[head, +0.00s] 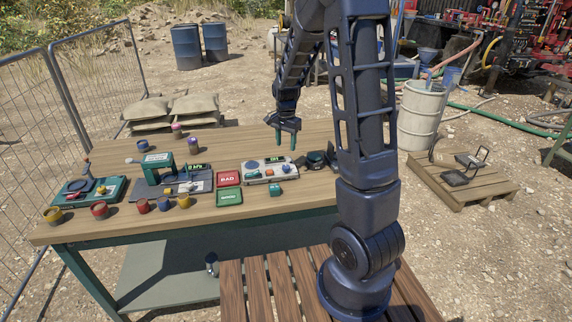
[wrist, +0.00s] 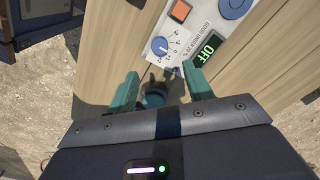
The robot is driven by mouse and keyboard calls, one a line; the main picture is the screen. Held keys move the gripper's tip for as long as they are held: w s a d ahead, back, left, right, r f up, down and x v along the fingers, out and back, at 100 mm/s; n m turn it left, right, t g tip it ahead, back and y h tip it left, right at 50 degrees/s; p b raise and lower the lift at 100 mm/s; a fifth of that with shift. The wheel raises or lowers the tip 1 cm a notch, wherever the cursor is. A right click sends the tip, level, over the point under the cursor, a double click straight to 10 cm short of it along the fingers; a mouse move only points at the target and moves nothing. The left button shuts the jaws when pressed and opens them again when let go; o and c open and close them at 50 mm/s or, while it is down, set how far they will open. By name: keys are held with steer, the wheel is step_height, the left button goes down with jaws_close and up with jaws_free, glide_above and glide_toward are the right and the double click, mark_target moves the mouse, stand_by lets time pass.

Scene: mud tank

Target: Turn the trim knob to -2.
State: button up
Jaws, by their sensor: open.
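A small blue knob with a white pointer line (wrist: 159,46) sits on a printed number scale on a pale panel, and looks like the trim knob. I cannot read its pointer's setting for sure. The panel is on the white instrument box (head: 262,177) on the workbench in the head view, where its controls are too small to tell apart. My gripper (head: 286,142) is open and empty above the bench, behind the box. In the wrist view, the teal fingers (wrist: 159,73) are spread and apart from the knob. A blurred, round teal thing (wrist: 153,98) shows between them.
A red card (head: 229,178) and a green card (head: 229,197) lie left of the box. A dark device (head: 316,159) stands close on its right.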

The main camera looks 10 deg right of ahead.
mark_target(286, 166)
step_height(286, 166, down, 10)
steer(key=shift+f, duration=0.1)
stand_by(0.4)
steer(key=c, duration=1)
